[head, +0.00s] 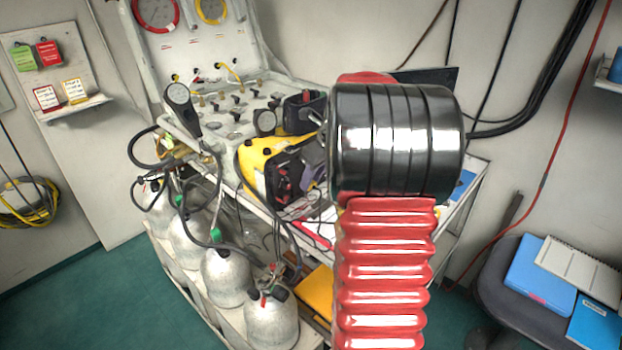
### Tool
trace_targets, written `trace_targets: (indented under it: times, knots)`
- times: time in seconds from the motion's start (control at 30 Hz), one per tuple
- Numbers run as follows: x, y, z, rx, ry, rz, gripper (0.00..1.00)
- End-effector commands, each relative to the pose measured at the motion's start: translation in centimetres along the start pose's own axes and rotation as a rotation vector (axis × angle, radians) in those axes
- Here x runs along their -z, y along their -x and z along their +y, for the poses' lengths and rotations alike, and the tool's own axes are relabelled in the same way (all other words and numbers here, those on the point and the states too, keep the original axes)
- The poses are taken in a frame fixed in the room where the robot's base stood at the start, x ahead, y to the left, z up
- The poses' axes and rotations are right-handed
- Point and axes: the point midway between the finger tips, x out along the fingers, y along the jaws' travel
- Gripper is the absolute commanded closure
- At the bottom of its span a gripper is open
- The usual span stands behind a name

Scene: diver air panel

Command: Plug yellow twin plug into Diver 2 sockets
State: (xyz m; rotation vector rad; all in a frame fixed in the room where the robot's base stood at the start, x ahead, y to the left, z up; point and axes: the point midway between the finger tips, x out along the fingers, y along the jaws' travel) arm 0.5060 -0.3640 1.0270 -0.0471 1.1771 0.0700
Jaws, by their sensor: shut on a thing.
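The diver air panel (228,132) stands at the upper left, with a red-rimmed gauge (156,10) and a yellow-rimmed gauge (211,9) on its upright back. Small yellow-marked fittings and a short yellow curved line (229,69) show at the foot of the back. I cannot make out which fittings are the Diver 2 sockets. I cannot pick out the yellow twin plug. My arm's black drum and red ribbed link fill the middle right and block the view behind them. I cannot make out my gripper or its fingertips.
A yellow and black case (262,160) sits on the bench right of the panel. Several metal cylinders (225,278) with hoses stand below. A chair (492,290) holding blue folders (541,270) is at the lower right. Green floor (65,300) is clear at the lower left.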

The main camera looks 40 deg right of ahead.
Motion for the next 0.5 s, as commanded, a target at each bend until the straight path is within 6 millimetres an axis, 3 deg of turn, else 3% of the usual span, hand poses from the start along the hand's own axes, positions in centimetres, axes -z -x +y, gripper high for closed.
trace_targets:
  times: [0.5]
  knots:
    - [-0.06,-0.08,-0.96,-0.002,0.004,0.001,1.00]
